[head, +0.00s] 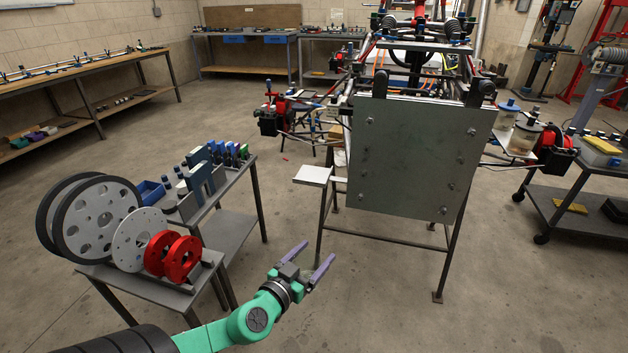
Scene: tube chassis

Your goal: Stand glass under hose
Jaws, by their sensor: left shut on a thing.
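My left gripper (318,251), with purple fingers, is in the lower middle of the head view, over the floor in front of the tube chassis. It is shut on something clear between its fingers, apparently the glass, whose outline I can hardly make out. A small white shelf (313,175) sticks out left of the chassis's metal plate, up and beyond the gripper and apart from it. A red and black wheel-end unit (275,116) is above and left of that shelf. I cannot single out the hose. My right gripper is not in view.
The chassis's big metal plate (412,160) stands on a thin-legged stand. Jars (524,132) stand on a shelf at its right. A cart with discs (97,218) and red rings (172,257) is left of my arm. Floor around the gripper is clear.

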